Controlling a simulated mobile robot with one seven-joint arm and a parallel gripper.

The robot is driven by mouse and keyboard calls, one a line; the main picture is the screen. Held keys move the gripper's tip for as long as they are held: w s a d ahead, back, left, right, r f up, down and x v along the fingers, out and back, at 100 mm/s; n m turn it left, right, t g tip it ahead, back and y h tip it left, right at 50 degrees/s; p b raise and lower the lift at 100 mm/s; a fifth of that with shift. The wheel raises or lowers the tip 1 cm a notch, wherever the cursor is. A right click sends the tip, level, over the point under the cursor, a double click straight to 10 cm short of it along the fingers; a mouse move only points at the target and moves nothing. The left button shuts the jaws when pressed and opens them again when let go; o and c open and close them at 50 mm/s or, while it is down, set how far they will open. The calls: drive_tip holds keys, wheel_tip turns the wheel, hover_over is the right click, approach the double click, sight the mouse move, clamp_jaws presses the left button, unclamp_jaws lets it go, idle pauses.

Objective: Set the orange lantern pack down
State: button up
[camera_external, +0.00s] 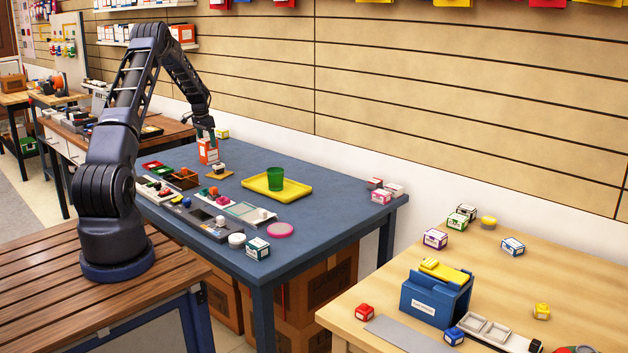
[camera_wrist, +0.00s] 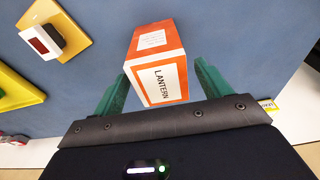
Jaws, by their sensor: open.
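The orange lantern pack (camera_external: 208,152) is an orange box with white panels. It stands on the blue table (camera_external: 330,199) near the back left edge. In the wrist view the pack (camera_wrist: 157,62) shows its "LANTERN" label and sits between the two green fingers. My gripper (camera_external: 206,134) is open around the upper part of the pack. In the wrist view a gap shows on both sides between the fingers (camera_wrist: 160,78) and the pack. The pack's underside is hidden.
A small box on an orange-tan board (camera_external: 219,172) lies in front of the pack. A yellow tray (camera_external: 300,190) with a green cup (camera_external: 275,178) stands to the right. A yellow-and-white box (camera_external: 222,134) sits behind. Several small trays and parts crowd the front left.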

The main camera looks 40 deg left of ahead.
drive_tip(key=r, duration=0.5)
drive_tip(key=s+r, duration=0.1)
drive_tip(key=r, duration=0.1)
drive_tip(key=shift+r, duration=0.3)
drive_tip(key=shift+d+r, duration=0.25)
drive_tip(key=s+d+r, duration=0.2)
drive_tip(key=d+r, duration=1.4)
drive_tip(key=d, duration=0.3)
drive_tip(key=s+d+r+t, duration=0.1)
drive_tip(key=s+d+r, duration=0.4)
drive_tip(key=d, duration=0.3)
drive_tip(key=s+d+r, duration=0.4)
drive_tip(key=s+d, duration=0.1)
drive_tip(key=d, duration=0.4)
drive_tip(key=s+d+r+t, duration=0.1)
drive_tip(key=s+d+r, duration=0.2)
drive_tip(key=s+d, duration=1.2)
drive_tip(key=s+d+f, duration=0.2)
drive_tip(key=s, duration=0.6)
drive_tip(key=s+d+f, duration=0.2)
drive_tip(key=s+d, duration=0.1)
drive_tip(key=s, duration=0.5)
drive_tip(key=shift+f+t, duration=0.35)
drive_tip(key=shift+t, duration=0.05)
